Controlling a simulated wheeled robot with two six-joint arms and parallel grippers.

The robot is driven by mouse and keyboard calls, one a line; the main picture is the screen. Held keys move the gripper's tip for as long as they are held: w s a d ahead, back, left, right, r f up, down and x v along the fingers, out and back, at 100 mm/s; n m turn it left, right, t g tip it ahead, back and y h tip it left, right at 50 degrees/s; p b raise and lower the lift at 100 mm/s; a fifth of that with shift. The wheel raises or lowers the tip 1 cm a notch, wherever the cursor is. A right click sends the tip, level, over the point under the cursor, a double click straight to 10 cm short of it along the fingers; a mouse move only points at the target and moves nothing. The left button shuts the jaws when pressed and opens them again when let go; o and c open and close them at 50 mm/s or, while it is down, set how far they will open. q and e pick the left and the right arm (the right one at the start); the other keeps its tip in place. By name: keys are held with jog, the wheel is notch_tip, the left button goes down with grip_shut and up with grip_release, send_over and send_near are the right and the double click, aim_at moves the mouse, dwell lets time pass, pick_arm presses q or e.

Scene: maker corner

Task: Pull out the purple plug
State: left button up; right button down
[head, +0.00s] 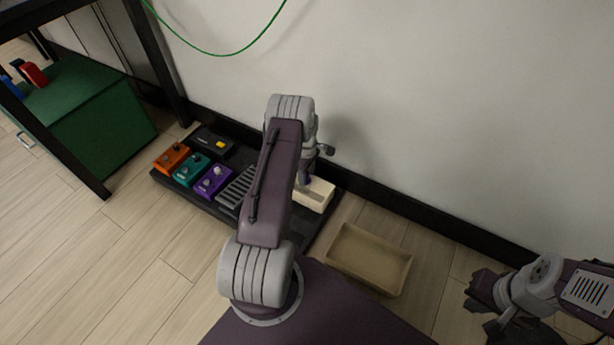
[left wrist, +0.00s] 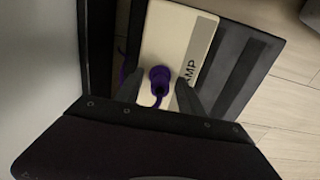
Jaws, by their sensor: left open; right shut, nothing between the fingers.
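The purple plug (left wrist: 159,78) stands in a cream box marked AMP (left wrist: 185,32), with a purple cable curling beside it, in the left wrist view. My left gripper (left wrist: 158,92) is open, with its dark fingers on either side of the plug; I cannot tell whether they touch it. In the head view my left arm hides most of the gripper, and the cream box (head: 316,195) shows just right of the arm. My right gripper (head: 478,300) is shut and empty at the lower right, away from the box.
A black pedalboard (head: 221,209) carries orange (head: 172,157), teal (head: 191,169), purple (head: 215,181) and black (head: 213,143) pedals. An empty tan tray (head: 345,267) lies on the floor to its right. The wall (head: 430,110) rises close behind. A green cabinet (head: 105,125) stands at left.

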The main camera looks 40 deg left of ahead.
aim_at(307, 173)
dwell(0.3)
pick_arm(q)
grip_shut()
dwell(1.1)
jog(key=shift+r, duration=0.15)
jog(key=shift+r+p, duration=2.9)
jog(key=shift+p, duration=0.15)
